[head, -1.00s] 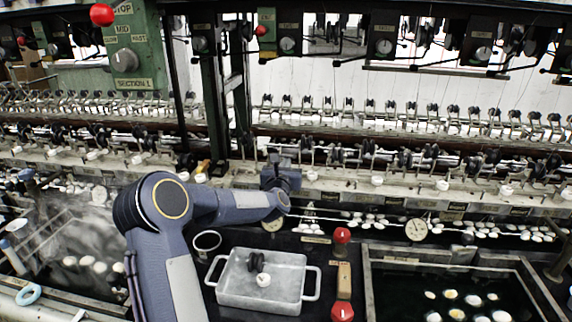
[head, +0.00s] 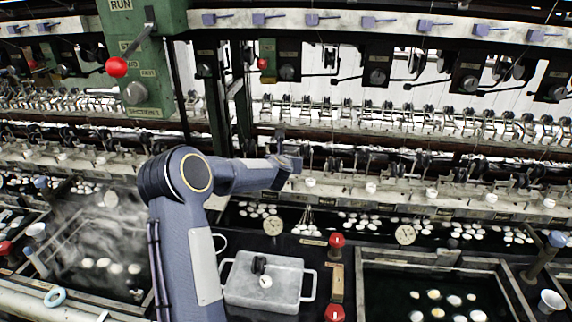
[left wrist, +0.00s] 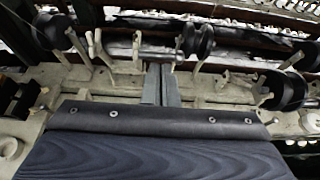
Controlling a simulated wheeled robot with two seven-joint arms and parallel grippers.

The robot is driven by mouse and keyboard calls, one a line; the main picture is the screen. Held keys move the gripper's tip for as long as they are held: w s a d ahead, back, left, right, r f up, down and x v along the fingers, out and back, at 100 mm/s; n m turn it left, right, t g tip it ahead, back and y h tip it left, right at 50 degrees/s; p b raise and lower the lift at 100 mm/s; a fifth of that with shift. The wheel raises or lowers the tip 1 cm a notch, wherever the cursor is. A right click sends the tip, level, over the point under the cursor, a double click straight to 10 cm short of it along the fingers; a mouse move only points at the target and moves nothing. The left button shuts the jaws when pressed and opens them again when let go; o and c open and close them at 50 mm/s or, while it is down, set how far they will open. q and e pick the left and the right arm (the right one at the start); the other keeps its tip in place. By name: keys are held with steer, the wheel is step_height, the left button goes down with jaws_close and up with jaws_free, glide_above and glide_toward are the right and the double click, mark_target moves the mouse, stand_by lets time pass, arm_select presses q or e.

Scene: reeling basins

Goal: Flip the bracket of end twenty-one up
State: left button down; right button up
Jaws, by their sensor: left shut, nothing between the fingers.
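My left gripper (head: 280,133) reaches to the row of reeling ends along the machine, just right of the green post. In the left wrist view its two grey fingers (left wrist: 161,84) are together, with nothing between them. Around them stand small pale brackets and levers, one (left wrist: 137,48) just left and above the fingertips and another (left wrist: 201,60) to the right. I cannot tell which bracket belongs to end twenty-one, as no number is readable. I see no clear contact with a bracket. My right gripper is not in view.
A lidded metal pan (head: 262,283) stands below my arm, with red knobs (head: 336,240) to its right. Basins with white cocoons (head: 455,300) lie right and left. A green control box (head: 135,60) with a red-knobbed lever hangs upper left. More black wheels (left wrist: 285,90) flank the gripper.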

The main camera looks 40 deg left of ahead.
arm_select(q)
steer(key=shift+w+a+r+p, duration=0.2)
steer(key=shift+w+a+r, duration=0.15)
steer(key=shift+w+r, duration=0.25)
steer(key=shift+w+a+r+p, duration=0.15)
steer(key=shift+w+a+r, duration=0.2)
steer(key=shift+w+r, duration=0.15)
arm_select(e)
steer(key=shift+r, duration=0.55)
arm_select(q)
steer(key=shift+w+r, duration=0.1)
steer(key=shift+r, duration=0.05)
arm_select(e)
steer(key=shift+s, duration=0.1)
arm_select(q)
steer(key=shift+r, duration=0.15)
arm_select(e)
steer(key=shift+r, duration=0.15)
